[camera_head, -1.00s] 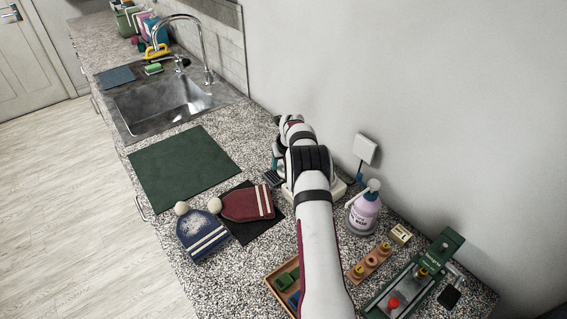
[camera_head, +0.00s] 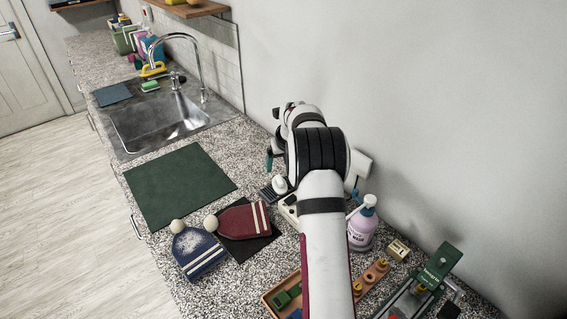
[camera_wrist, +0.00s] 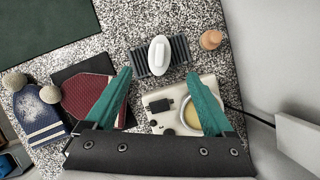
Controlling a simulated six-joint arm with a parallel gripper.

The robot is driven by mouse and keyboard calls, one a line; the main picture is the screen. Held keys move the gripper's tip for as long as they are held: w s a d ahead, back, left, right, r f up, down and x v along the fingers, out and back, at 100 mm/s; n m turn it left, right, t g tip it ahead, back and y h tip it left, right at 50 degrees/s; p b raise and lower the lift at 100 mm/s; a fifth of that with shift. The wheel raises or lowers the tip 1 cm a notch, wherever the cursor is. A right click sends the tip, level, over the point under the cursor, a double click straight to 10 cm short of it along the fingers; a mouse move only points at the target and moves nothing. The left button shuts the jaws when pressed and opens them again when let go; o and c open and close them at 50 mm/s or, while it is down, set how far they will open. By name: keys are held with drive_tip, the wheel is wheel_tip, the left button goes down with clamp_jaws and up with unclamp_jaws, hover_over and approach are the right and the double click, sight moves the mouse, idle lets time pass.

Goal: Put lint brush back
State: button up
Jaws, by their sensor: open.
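A white oval piece, which looks like the lint brush (camera_wrist: 159,55), sits upright on a black ribbed rest (camera_wrist: 179,52) in the wrist view. In the head view the white piece (camera_head: 280,184) and the black rest (camera_head: 266,193) show just below my gripper. My gripper (camera_wrist: 160,78) is open with nothing between its teal fingers. It hangs above the counter, and the white piece lies beyond its fingertips, apart from them. In the head view one teal finger (camera_head: 269,160) shows; the rest is hidden by my arm.
A white device with a round yellowish window (camera_wrist: 192,113) lies beneath the fingers. A wooden peg (camera_wrist: 211,40) stands beside the ribbed rest. A blue hat with white fuzz (camera_head: 197,250) and a red hat (camera_head: 244,220) lie left. A pump bottle (camera_head: 362,225) stands right. The green mat (camera_head: 180,183) is clear.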

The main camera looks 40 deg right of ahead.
drive_tip(key=s+a+r+n+g+y, duration=0.1)
drive_tip(key=s+a+r+n, duration=0.35)
drive_tip(key=a, duration=0.35)
drive_tip(key=s+a+r+n+y, duration=0.1)
drive_tip(key=s+a+r+n, duration=0.25)
drive_tip(key=a+n, duration=0.3)
drive_tip(key=s+a+r+n+g, duration=0.1)
drive_tip(key=s+a+r+n, duration=0.35)
drive_tip(key=a, duration=0.35)
drive_tip(key=s+a+f+n+g, duration=0.1)
drive_tip(key=s+a+n, duration=0.5)
drive_tip(key=s+n, duration=0.3)
drive_tip(key=s+a+f+n+g+y, duration=0.1)
drive_tip(key=s+a+n, duration=0.6)
drive_tip(key=s, duration=0.8)
drive_tip(key=f+n, duration=0.1)
drive_tip(key=n, duration=0.2)
drive_tip(key=shift+s+a+y, duration=0.15)
drive_tip(key=shift+y, duration=0.15)
